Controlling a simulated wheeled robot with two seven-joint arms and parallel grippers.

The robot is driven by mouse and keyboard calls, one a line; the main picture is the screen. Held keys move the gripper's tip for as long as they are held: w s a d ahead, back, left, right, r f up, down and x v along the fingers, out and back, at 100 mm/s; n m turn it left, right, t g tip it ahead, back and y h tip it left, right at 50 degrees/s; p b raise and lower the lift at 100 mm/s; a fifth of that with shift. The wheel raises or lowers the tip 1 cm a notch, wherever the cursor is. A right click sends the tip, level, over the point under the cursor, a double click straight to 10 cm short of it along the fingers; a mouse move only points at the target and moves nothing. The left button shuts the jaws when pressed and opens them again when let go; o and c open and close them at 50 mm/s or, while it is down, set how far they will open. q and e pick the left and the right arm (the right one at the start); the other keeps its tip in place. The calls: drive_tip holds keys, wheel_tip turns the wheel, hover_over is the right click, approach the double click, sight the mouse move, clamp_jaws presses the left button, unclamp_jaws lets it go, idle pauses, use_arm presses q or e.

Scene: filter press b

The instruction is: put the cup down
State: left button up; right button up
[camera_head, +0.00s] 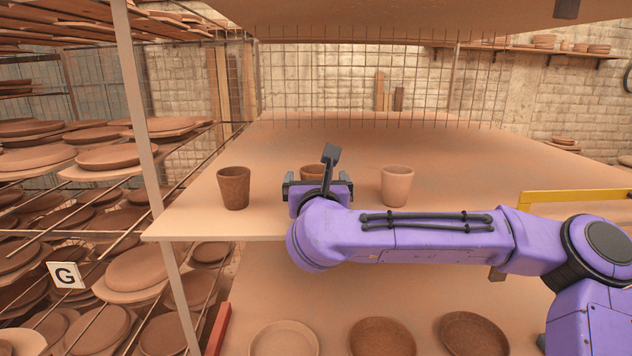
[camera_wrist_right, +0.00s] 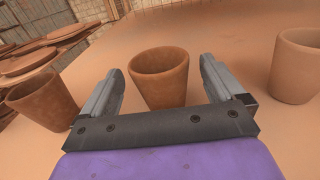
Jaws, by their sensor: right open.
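A reddish-brown clay cup (camera_wrist_right: 160,78) stands upright on the shelf board, between the open fingers of my right gripper (camera_wrist_right: 160,85) in the right wrist view. A gap shows between the cup and each finger. In the head view my right gripper (camera_head: 318,186) hides most of this cup; only its rim (camera_head: 313,170) shows behind it. A darker brown cup (camera_head: 234,188) stands to the left of the gripper. A paler cup (camera_head: 396,186) stands to the right. My left gripper is not in view.
The shelf board (camera_head: 480,165) is clear behind the cups. A post (camera_head: 142,110) and a rack of clay plates (camera_head: 110,157) stand at the left. Several round pieces (camera_head: 382,338) lie on the lower level. A yellow bar (camera_head: 575,196) is at the right.

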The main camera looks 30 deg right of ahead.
drive_tip(key=shift+r+p, duration=0.15)
drive_tip(key=shift+p, duration=0.4)
drive_tip(key=s+b, duration=0.1)
drive_tip(key=b, duration=0.1)
drive_tip(key=s+a+f+b, duration=0.1)
drive_tip(key=s+b, duration=0.1)
drive_tip(key=s+a+f+b, duration=0.1)
drive_tip(key=s+b, duration=0.1)
drive_tip(key=shift+a+b, duration=0.25)
drive_tip(key=shift+b, duration=0.05)
drive_tip(key=v, duration=0.2)
drive_tip(key=r+b+v, duration=0.1)
drive_tip(key=v, duration=0.2)
drive_tip(key=shift+r, duration=0.1)
